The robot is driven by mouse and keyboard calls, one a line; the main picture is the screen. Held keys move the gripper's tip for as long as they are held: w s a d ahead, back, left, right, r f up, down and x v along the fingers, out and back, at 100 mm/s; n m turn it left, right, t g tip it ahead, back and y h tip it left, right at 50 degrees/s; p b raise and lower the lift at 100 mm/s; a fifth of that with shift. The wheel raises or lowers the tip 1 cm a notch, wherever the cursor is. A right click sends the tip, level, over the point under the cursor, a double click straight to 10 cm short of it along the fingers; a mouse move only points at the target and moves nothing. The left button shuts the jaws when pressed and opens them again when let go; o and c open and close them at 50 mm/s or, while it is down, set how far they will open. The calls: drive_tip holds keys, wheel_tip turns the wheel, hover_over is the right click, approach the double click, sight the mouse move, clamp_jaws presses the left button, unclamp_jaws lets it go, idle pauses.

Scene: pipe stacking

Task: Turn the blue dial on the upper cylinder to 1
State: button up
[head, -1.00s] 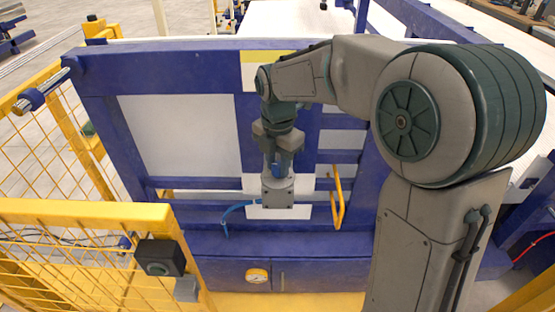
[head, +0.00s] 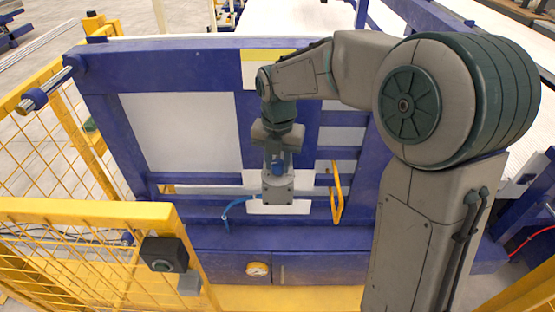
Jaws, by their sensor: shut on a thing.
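The blue dial (head: 278,169) sits on top of a grey cylinder unit (head: 278,187) on the blue frame, near the middle of the head view. My gripper (head: 277,164) points down from above, with its two fingers on either side of the dial, shut on it. The fingers cover part of the dial, and no number marks are readable. A blue hose (head: 238,204) runs left from the unit.
A yellow handle (head: 337,192) stands just right of the unit. A round gauge (head: 257,269) is on the blue beam below. A yellow mesh gate (head: 90,215) with a black box (head: 163,254) is at the lower left. White panels lie behind.

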sight(278, 163)
drive_tip(key=shift+w+r, duration=0.1)
drive_tip(key=shift+r, duration=0.05)
drive_tip(key=o, duration=1)
wheel_tip(278, 163, up, 14)
drive_tip(key=shift+f+b, duration=0.15)
drive_tip(key=shift+b, duration=0.55)
